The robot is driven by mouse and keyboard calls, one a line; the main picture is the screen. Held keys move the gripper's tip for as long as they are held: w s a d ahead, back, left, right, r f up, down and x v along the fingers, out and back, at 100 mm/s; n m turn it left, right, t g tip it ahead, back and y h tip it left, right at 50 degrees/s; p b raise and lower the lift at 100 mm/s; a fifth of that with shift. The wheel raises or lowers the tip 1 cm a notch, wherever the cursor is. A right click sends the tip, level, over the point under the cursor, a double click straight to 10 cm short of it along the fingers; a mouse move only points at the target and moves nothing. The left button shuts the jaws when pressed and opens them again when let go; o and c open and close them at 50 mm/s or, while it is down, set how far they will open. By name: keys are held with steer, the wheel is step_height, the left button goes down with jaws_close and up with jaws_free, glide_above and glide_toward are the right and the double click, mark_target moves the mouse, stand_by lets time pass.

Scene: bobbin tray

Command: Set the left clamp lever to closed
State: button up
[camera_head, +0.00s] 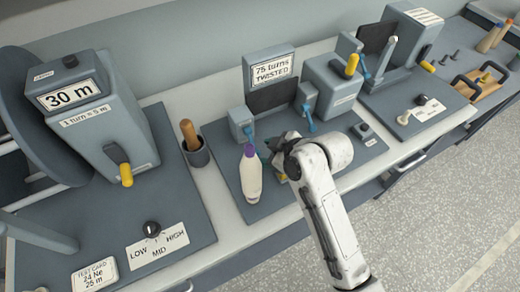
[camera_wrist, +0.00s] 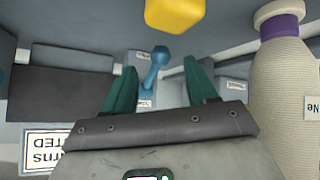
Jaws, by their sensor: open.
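The left clamp block (camera_head: 240,122) stands at the left of the twist tester, with its blue lever (camera_head: 249,132) on the front. In the wrist view, the left clamp lever (camera_wrist: 154,68) shows between and beyond my green fingers, slanted, its thick end toward the picture top. Small labels on the clamp (camera_wrist: 145,103) are too small to read. My gripper (camera_wrist: 162,85) is open and empty, apart from the lever as far as I can tell. In the head view, my arm's end hides the fingers.
A bobbin with a purple top (camera_head: 250,175) stands close beside my gripper and fills the right of the wrist view (camera_wrist: 285,80). A yellow knob (camera_wrist: 174,14) shows at the wrist view's top. The right clamp lever (camera_head: 308,118) and a yellow-handled box (camera_head: 333,85) stand to the right.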

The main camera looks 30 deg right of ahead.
mark_target(259, 153)
steer(key=shift+x, duration=1.85)
steer(key=shift+c, duration=0.2)
jaws_close()
